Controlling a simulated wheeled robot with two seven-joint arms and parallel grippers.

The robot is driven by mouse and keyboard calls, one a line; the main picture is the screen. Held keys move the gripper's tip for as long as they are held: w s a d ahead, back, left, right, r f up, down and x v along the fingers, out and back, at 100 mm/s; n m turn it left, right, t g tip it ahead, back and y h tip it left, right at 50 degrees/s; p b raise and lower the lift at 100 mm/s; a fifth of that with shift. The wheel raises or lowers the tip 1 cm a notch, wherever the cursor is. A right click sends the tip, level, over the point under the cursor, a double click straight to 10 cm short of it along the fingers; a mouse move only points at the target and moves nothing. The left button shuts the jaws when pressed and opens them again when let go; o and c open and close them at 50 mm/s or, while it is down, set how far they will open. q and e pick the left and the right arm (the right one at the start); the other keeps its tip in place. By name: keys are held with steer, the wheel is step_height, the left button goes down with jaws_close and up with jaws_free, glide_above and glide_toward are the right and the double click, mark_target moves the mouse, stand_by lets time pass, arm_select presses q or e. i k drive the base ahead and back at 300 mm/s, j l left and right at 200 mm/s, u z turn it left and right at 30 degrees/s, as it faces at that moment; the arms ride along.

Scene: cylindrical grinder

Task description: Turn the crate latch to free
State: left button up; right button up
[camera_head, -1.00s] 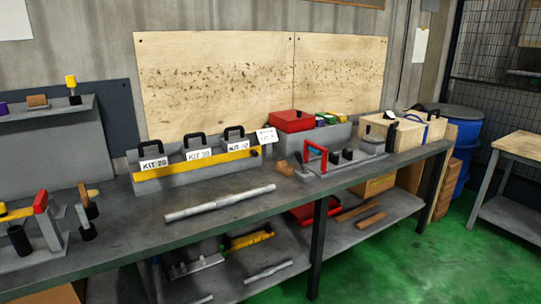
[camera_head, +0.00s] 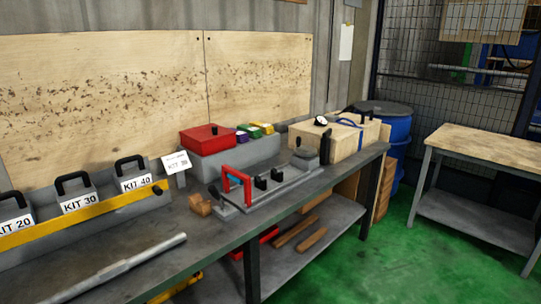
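A pale wooden crate (camera_head: 342,143) stands at the far right end of the workbench, with a blue strap (camera_head: 350,123) on its top. A round black-and-white piece (camera_head: 321,121) and a dark piece at the back also show on it. I cannot tell whether either is the latch. At the left, a grey kit holder has a yellow bar (camera_head: 90,213) along its front, ending in a black knob (camera_head: 158,190). It holds grey kit boxes with black handles, labelled KIT 20, KIT 30 and KIT 40. Neither of my grippers shows.
The workbench (camera_head: 205,232) carries a red box (camera_head: 209,138), a fixture with a red handle (camera_head: 232,183), a wooden block (camera_head: 201,205) and a long metal shaft (camera_head: 122,267). A blue drum (camera_head: 392,128) and a side table (camera_head: 487,145) stand right. Green floor (camera_head: 375,265) is open between.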

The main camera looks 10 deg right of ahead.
mark_target(327, 133)
steer(key=i+l, duration=0.15)
steer(key=l, duration=0.2)
steer(key=i+l+z, duration=0.1)
steer(key=l, duration=0.3)
steer(key=i+l, duration=0.15)
steer(key=l, duration=0.2)
steer(key=i+l+z, duration=0.1)
steer(key=l, duration=0.3)
steer(key=i+l+u, duration=0.1)
steer(key=u, duration=0.4)
steer(key=i+l+u, duration=0.1)
steer(key=u, duration=0.4)
